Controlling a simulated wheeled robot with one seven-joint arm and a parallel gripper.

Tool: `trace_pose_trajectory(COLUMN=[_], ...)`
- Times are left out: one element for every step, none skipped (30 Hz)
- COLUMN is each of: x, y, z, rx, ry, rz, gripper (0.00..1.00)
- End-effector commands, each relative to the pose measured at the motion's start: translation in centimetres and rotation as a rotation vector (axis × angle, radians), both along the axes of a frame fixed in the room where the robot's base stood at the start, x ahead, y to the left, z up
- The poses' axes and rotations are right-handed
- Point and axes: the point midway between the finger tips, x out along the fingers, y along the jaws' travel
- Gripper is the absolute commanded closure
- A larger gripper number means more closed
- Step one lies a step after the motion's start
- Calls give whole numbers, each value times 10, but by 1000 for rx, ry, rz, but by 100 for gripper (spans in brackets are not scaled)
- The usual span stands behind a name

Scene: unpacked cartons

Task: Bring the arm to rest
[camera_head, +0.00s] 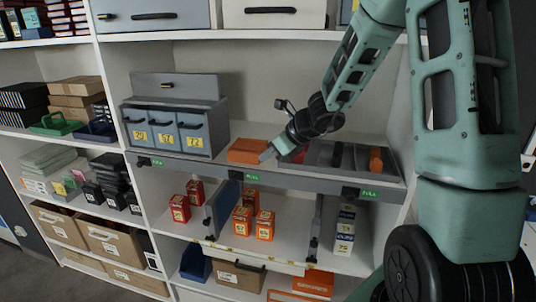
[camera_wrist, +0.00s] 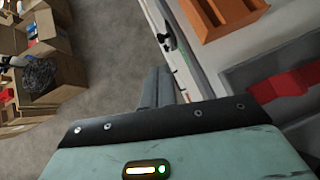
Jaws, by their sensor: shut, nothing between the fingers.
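My gripper (camera_head: 267,154) is at the end of my green arm, over the front edge of the middle shelf in the head view. Its fingers are shut with nothing between them. In the wrist view the closed grey fingers (camera_wrist: 160,88) point out past the shelf edge, with the floor far below. An orange bin (camera_head: 247,150) is just left of the fingertips in the head view; it also shows in the wrist view (camera_wrist: 222,16). I cannot tell whether the fingers touch it.
A grey tray (camera_head: 322,180) with a red item (camera_wrist: 290,88) and an orange item (camera_head: 376,160) lies to the right. A grey drawer unit (camera_head: 175,88) stands left. Open cartons (camera_wrist: 50,70) stand on the floor.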

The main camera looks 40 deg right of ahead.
Motion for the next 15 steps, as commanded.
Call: trace_pose_trajectory(x=[0,0,0,0,0,0,0,0,0,0,0,0,0,-1,-3], y=[0,0,0,0,0,0,0,0,0,0,0,0,6,14,27], z=[0,0,0,0,0,0,0,0,0,0,0,0,-1,-1,-2], rx=[0,0,0,0,0,0,0,0,0,-1,-1,-1,-8,-22,-48], ry=[0,0,0,0,0,0,0,0,0,0,0,0,-3,-6,-12], rz=[0,0,0,0,0,0,0,0,0,-1,-1,-1,23,57,120], gripper=[100,100,100,100,100,100,100,100,100,100,100,100,100,100,100])
